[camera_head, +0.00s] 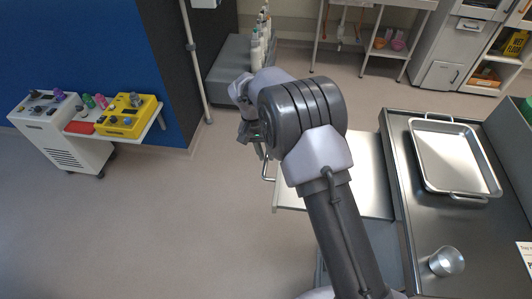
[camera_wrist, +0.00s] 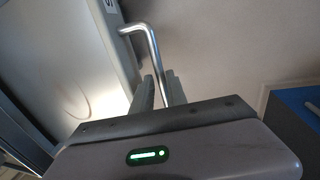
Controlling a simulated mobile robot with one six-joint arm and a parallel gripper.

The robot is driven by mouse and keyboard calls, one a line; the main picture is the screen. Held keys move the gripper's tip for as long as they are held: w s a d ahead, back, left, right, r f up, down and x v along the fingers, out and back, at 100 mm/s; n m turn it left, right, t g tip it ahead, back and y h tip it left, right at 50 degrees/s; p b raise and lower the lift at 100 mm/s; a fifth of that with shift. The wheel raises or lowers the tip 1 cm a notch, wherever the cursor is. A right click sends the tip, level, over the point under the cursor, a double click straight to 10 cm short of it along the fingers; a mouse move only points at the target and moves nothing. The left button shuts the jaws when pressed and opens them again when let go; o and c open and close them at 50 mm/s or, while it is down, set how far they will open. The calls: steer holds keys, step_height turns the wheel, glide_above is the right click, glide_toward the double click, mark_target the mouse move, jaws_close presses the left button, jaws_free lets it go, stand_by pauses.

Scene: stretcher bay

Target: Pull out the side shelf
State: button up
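The side shelf (camera_head: 365,183) is a pale flat panel sticking out to the left of the dark steel counter. My arm covers part of it. Its bent metal handle (camera_head: 264,172) is at the shelf's left edge. In the wrist view the handle (camera_wrist: 153,48) comes off the pale panel (camera_wrist: 70,60), bends and runs down between my fingers. My gripper (camera_wrist: 160,92) has both fingers close against the bar and looks shut on it. In the head view my gripper (camera_head: 257,145) is at the handle, mostly hidden by my wrist.
A steel tray (camera_head: 419,150) and a metal cup (camera_head: 446,261) stand on the counter (camera_head: 400,138). A grey bench with bottles (camera_head: 228,68) is behind my gripper. A white cart (camera_head: 60,140) is at the far left. The floor left of the shelf is clear.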

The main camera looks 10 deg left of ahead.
steer(key=shift+o, duration=1.1)
steer(key=a+r+p, duration=0.3)
steer(key=r+p, duration=0.2)
steer(key=r, duration=1.2)
steer(key=shift+a, duration=0.1)
